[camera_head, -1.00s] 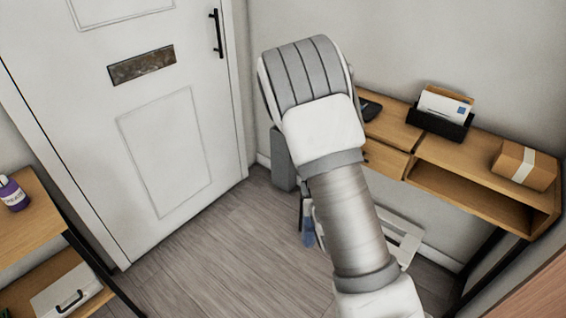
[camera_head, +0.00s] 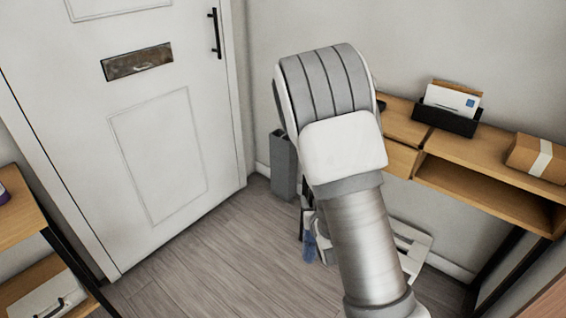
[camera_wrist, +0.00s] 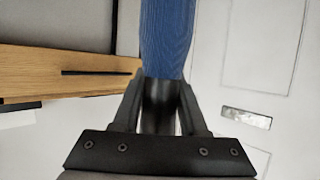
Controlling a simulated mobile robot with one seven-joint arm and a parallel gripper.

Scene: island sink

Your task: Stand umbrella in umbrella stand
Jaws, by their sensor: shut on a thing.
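The blue umbrella (camera_wrist: 165,40) rises from between the jaws of my gripper (camera_wrist: 160,95) in the wrist view. The jaws are shut on it, and its upper end runs out of the frame. In the head view, a small blue part of the umbrella (camera_head: 309,247) shows low beside my arm; the rest is hidden. The umbrella stand, a tall grey box (camera_head: 283,168), stands on the floor by the wall, between the door and the desk. My arm covers part of the space right of it. The umbrella is apart from the stand, in front of it.
The white door (camera_head: 157,150) is at the left, with its letter slot also in the wrist view (camera_wrist: 246,117). A wooden desk (camera_head: 480,185) with a letter holder (camera_head: 446,120) and parcel (camera_head: 537,157) is at the right. A shelf (camera_head: 18,215) stands left. Floor (camera_head: 215,260) before the door is clear.

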